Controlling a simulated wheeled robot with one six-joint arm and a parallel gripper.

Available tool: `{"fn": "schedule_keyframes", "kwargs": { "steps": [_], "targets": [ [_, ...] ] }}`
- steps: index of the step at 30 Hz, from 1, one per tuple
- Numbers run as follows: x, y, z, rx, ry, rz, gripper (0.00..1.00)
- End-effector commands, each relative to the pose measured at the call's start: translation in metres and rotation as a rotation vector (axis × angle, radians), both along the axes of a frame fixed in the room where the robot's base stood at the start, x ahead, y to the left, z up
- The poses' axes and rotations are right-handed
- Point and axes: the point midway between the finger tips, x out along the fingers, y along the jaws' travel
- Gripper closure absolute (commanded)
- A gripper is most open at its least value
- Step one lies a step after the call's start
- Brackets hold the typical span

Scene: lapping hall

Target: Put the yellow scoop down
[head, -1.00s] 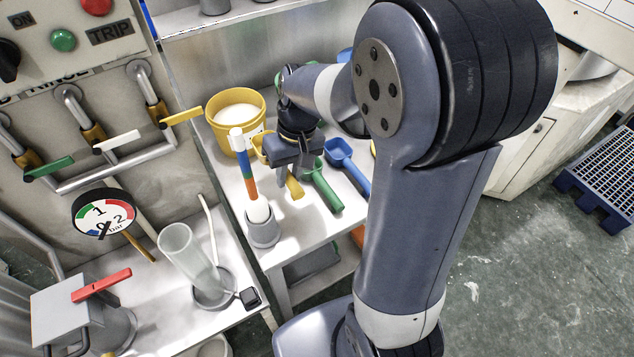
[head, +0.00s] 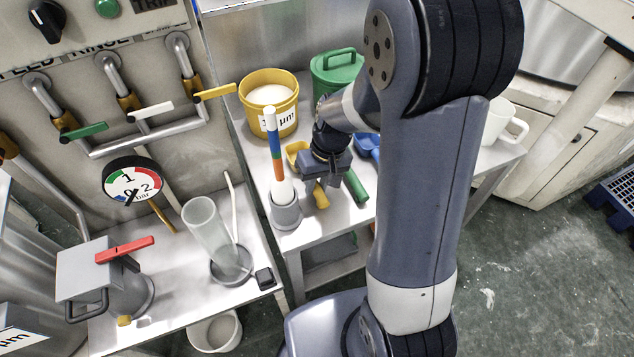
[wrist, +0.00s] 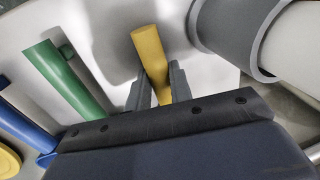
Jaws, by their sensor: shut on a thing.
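The yellow scoop shows its bowl (head: 297,152) and its handle (head: 320,197) on either side of my gripper (head: 318,180) in the head view. In the wrist view the yellow handle (wrist: 150,58) sits between the two fingers of my gripper (wrist: 157,85), which is shut on it. The scoop is low over the metal bench (head: 345,212). I cannot tell whether it touches the top. Part of the scoop is hidden by my gripper.
A green scoop (head: 356,187) and a blue scoop (head: 368,146) lie to the right. A grey holder (head: 286,212) with a colour-banded stick stands close on the left. A yellow bucket (head: 270,112) of white material and a green lidded container (head: 337,75) stand behind.

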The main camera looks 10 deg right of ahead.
Motion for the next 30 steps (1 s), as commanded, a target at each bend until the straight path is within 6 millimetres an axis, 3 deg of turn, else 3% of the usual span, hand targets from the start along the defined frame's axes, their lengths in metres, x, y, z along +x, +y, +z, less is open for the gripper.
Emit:
{"fn": "schedule_keyframes", "kwargs": {
  "steps": [1,2,9,20,30],
  "targets": [
    [0.0,0.0,-0.003,0.0,0.0,0.0,1.0],
    [0.0,0.0,-0.002,0.0,0.0,0.0,0.77],
    [0.0,0.0,-0.001,0.0,0.0,0.0,0.57],
    [0.001,0.0,0.006,0.0,-0.002,0.0,0.57],
    [0.004,-0.014,0.074,0.0,-0.006,-0.001,0.57]
  ]
}}
